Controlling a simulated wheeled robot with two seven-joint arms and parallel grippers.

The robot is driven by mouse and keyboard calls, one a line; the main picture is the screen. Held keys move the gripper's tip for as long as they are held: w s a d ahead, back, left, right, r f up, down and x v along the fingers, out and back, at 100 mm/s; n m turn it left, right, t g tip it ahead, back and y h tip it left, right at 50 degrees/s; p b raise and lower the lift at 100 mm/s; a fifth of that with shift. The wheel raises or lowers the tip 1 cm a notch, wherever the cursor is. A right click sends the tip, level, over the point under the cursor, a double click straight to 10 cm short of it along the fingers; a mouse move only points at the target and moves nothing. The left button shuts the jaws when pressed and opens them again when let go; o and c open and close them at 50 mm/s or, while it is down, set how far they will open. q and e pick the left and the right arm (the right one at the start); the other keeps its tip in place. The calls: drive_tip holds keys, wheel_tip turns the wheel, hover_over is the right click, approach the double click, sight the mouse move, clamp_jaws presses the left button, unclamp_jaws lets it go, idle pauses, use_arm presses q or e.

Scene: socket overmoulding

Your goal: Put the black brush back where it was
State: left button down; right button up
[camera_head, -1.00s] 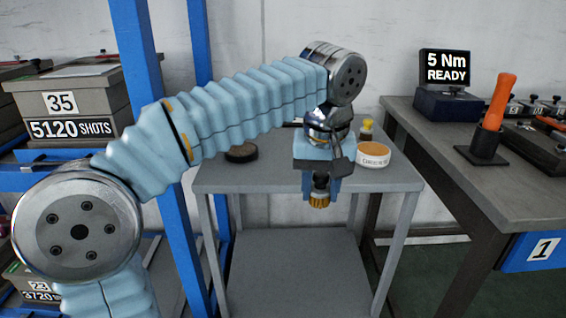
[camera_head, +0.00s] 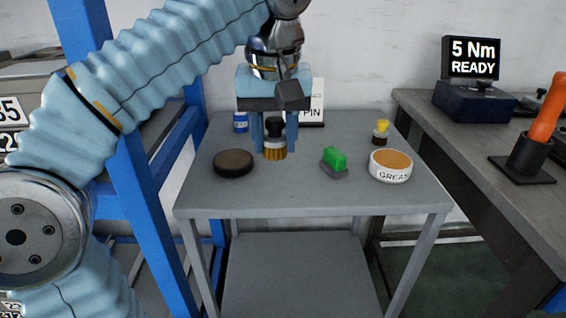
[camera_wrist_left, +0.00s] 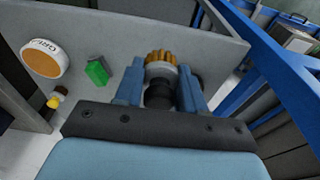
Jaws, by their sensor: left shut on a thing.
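My left gripper (camera_head: 274,138) points down over the grey side table (camera_head: 330,200), shut on the black brush (camera_head: 274,130). The brush has a black knob handle, a pale collar and tan bristles facing down. The left wrist view shows its bristles (camera_wrist_left: 161,58) and black handle between the fingers (camera_wrist_left: 160,90). The brush looks upright, just right of and behind a dark round pad (camera_head: 233,163). I cannot tell whether the bristles touch the table. My right gripper is not in view.
A green block-shaped brush (camera_head: 334,160) and a grease tin (camera_head: 391,165) stand to the right. Behind are a yellow-topped bottle (camera_head: 381,131), a blue jar (camera_head: 240,122) and a white sign (camera_head: 316,102). A blue rack post (camera_head: 125,150) is left. The table front is clear.

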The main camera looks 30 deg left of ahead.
use_arm(q)
drive_tip(key=w+a+f, duration=0.2)
drive_tip(key=w, duration=0.3)
drive_tip(key=b, duration=0.1)
approach(284, 175)
drive_tip(key=shift+s+f, duration=0.3)
drive_tip(key=shift+f, duration=0.3)
drive_tip(key=f, duration=0.1)
drive_tip(key=w+f, duration=0.1)
drive_tip(key=f+b, duration=0.1)
drive_tip(key=f, duration=0.1)
drive_tip(key=shift+w+a, duration=0.25)
drive_tip(key=shift+a, duration=0.1)
drive_tip(key=shift+f, duration=0.5)
drive_tip(key=c, duration=0.7)
unclamp_jaws()
drive_tip(key=shift+o, duration=0.2)
